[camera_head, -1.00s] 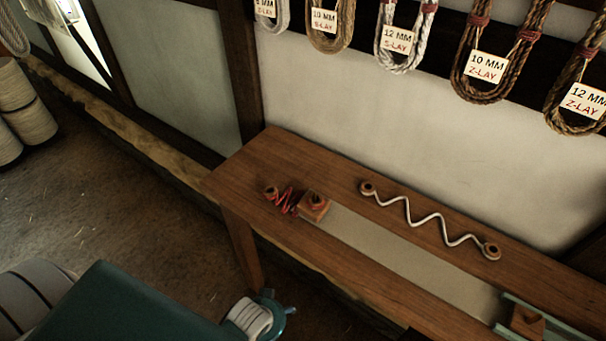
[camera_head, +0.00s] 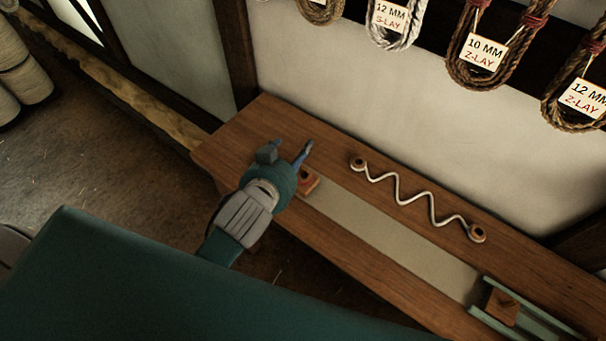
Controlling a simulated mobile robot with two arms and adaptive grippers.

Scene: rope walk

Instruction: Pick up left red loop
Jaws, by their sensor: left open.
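My left gripper (camera_head: 287,152) is over the left end of the wooden bench (camera_head: 395,283), with its two fingers spread apart. It is open and I see nothing between its fingers. The red loop is hidden now, behind the gripper and wrist. A wooden block (camera_head: 309,183) beside the gripper is partly covered by it. I cannot tell whether the gripper touches the loop or the block. My right gripper is not in view.
A white zigzag cord (camera_head: 412,196) with wooden end pieces lies along the bench's back. A grey strip (camera_head: 390,237) runs to a wooden block (camera_head: 502,307) in a green channel at right. Labelled rope coils (camera_head: 476,60) hang on the wall behind.

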